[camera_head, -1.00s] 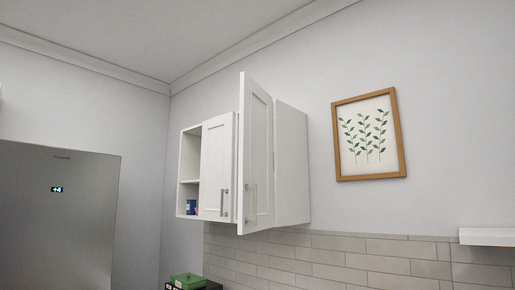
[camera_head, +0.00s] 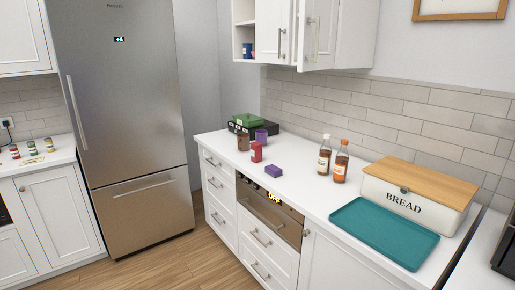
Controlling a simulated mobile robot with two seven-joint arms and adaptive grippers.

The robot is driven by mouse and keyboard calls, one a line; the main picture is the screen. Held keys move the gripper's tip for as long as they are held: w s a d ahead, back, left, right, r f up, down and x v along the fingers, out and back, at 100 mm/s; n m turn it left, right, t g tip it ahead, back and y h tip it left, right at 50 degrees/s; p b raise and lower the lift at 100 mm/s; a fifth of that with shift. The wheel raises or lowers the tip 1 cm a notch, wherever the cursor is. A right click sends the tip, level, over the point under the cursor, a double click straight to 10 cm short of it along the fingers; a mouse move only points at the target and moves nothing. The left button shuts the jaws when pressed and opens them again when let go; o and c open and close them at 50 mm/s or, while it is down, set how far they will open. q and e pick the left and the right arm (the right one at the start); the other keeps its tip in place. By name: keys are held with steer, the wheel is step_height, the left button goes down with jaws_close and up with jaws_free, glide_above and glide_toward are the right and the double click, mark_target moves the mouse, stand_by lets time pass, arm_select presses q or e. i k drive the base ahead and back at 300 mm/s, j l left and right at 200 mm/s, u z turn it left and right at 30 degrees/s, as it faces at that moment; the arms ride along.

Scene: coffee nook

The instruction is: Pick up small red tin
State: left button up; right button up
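A small red tin (camera_head: 256,152) stands upright on the white counter (camera_head: 300,200), near its front edge above the oven. A brown jar (camera_head: 243,141) stands just left of it, and a purple box (camera_head: 274,171) lies to its right, apart from it. A taller purple container (camera_head: 261,136) stands behind it. Neither of my grippers shows in the head view.
A teal tray (camera_head: 384,232) lies by the front edge, before a bread box (camera_head: 418,202). Two bottles (camera_head: 341,161) stand mid-counter. A green item (camera_head: 248,120) sits on a black box behind the tin. A fridge (camera_head: 125,110) stands left; the floor is open.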

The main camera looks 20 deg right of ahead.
mark_target(256, 146)
steer(key=z, duration=0.7)
steer(key=i+j+z, duration=0.2)
steer(key=z, duration=0.15)
steer(key=i+j+z, duration=0.2)
steer(key=z, duration=0.2)
steer(key=i+j+z, duration=0.15)
steer(key=j+z, duration=0.2)
steer(key=i+j+z, duration=0.15)
steer(key=j, duration=0.2)
steer(key=i+j+z, duration=0.1)
steer(key=j, duration=0.2)
steer(key=j+z, duration=0.15)
steer(key=j, duration=0.2)
steer(key=i+j, duration=0.05)
